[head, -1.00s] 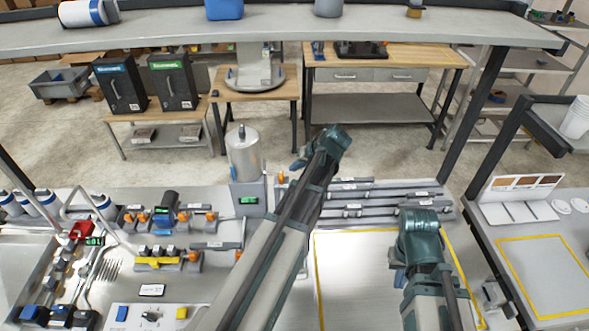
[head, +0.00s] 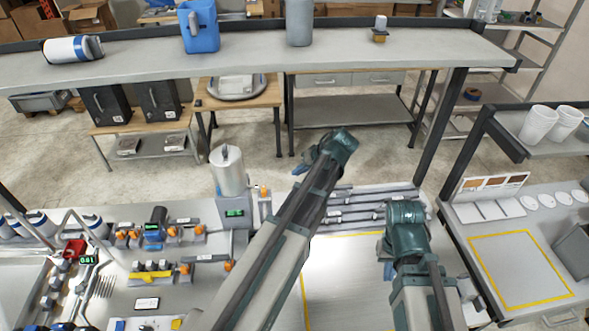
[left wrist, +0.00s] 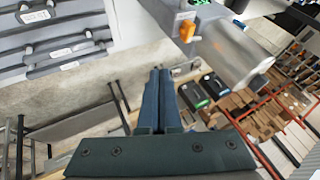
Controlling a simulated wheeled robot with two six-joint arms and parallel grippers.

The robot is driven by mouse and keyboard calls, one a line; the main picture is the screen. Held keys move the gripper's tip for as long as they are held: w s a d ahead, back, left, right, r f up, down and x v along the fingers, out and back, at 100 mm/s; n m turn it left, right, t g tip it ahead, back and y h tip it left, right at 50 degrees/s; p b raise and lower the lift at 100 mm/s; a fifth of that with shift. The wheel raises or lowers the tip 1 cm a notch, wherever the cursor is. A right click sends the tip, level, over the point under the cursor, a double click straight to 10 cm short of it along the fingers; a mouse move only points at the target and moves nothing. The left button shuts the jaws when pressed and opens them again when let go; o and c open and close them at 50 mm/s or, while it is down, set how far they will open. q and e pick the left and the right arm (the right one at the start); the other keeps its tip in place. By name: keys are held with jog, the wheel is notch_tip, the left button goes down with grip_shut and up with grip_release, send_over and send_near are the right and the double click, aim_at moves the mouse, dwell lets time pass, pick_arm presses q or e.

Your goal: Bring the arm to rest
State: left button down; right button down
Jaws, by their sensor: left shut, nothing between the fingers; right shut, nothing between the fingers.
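My left arm reaches up through the middle of the head view. Its gripper (head: 300,168) is shut and empty, held out past the far edge of the bench, right of the metal cylinder dispenser (head: 228,172). In the left wrist view the two dark blue fingers (left wrist: 158,74) lie together with nothing between them. My right arm is folded low over the yellow-framed area (head: 340,283). Its gripper (head: 381,247) is mostly hidden by its wrist, with only a bluish sliver showing; nothing is seen held.
A raised shelf (head: 350,48) with a blue jug (head: 199,27) crosses the far side. Knobs, valves and a red device (head: 74,248) crowd the bench's left. Rails (head: 360,206) lie behind the yellow frame. A side table (head: 470,230) stands right.

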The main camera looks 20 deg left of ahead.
dwell(0.3)
